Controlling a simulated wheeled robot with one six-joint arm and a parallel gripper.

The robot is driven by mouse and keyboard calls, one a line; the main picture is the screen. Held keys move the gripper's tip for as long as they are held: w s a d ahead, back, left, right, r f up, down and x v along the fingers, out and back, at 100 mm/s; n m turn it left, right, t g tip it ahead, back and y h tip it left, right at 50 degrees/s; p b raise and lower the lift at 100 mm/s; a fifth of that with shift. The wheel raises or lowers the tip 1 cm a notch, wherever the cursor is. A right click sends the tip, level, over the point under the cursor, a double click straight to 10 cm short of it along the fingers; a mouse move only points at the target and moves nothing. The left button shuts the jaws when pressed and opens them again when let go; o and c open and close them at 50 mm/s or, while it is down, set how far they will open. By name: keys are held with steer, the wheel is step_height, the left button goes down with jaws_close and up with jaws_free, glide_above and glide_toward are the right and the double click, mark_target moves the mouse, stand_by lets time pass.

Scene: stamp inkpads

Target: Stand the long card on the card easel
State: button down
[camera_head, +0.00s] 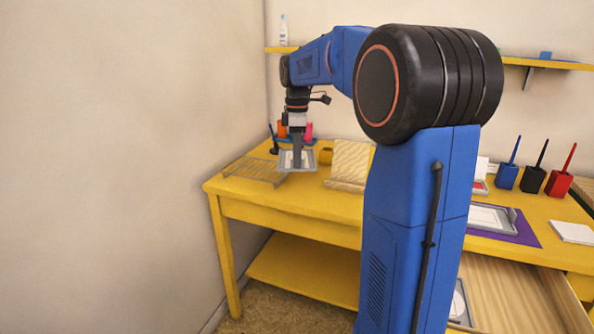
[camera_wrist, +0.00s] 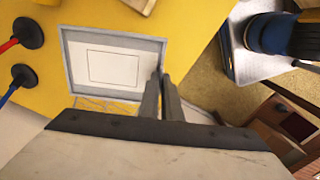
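My gripper (camera_head: 297,164) points down at the left end of the yellow table. Its two fingers (camera_wrist: 162,84) are close together at the right rim of a grey-framed tray (camera_wrist: 69,62), and look shut on it. A white card with a thin rectangular outline (camera_wrist: 115,66) lies in this tray. The tray also shows in the head view (camera_head: 284,160); I cannot tell whether it rests or hangs just above the table. A slanted pale wooden stand (camera_head: 350,160), perhaps the card easel, is right of the tray. I cannot say for sure which card is the long card.
A wire rack (camera_head: 255,171) lies left of the tray. A second grey tray (camera_head: 492,218) sits on a purple mat (camera_head: 526,234). Blue, black and red holders (camera_head: 532,179) stand at the right, behind a white block (camera_head: 572,232). An open drawer (camera_head: 520,295) juts out below.

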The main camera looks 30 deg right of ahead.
mark_target(297, 170)
steer(key=shift+f, duration=2)
steer(key=shift+f, duration=0.3)
steer(key=c, duration=2)
jaws_free()
step_height(297, 170, up, 13)
steer(key=shift+s+f, duration=0.1)
steer(key=shift+f, duration=0.05)
